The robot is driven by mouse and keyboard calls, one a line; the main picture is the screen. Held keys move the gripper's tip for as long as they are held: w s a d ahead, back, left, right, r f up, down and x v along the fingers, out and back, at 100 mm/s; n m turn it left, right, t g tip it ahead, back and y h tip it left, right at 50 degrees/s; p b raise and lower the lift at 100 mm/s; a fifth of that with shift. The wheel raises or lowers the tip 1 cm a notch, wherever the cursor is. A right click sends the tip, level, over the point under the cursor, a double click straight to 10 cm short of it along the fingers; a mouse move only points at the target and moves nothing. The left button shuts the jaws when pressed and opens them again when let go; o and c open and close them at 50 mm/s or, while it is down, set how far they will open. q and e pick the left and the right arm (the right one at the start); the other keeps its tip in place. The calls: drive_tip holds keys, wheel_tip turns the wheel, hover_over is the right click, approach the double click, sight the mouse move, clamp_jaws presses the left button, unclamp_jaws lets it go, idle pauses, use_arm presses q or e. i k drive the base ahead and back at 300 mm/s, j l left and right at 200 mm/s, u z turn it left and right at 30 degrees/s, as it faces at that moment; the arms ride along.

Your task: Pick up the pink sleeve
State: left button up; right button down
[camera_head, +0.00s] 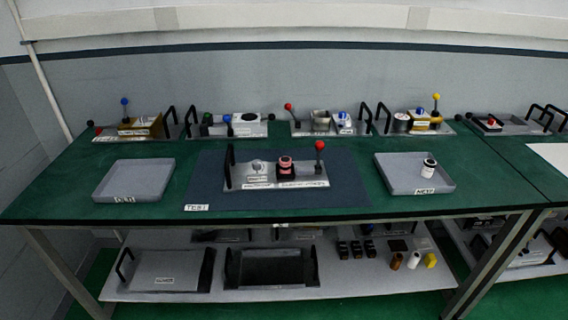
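The pink sleeve (285,162) sits upright on a black holder on the metal fixture plate (255,184) in the middle of the table. A lever with a red ball (319,146) stands at the right end of this plate, and a small silvery part (257,166) sits left of the sleeve. A black handle (230,167) rises at the plate's left end. Neither of my grippers shows in the head view.
A grey tray (108,190) on the left is empty. The grey tray (392,176) on the right holds a white and black cylinder (429,168). Several lever fixtures line the table's back edge. The dark blue mat (210,170) around the middle plate is otherwise clear.

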sight(285, 164)
drive_tip(key=i+l+u, duration=0.15)
drive_tip(key=l, duration=0.3)
drive_tip(key=i+l+u, duration=0.15)
drive_tip(key=l, duration=0.3)
drive_tip(key=l+u, duration=0.15)
drive_tip(key=l, duration=0.3)
drive_tip(key=i+l+u, duration=0.2)
drive_tip(key=l, duration=0.3)
drive_tip(key=k, duration=0.1)
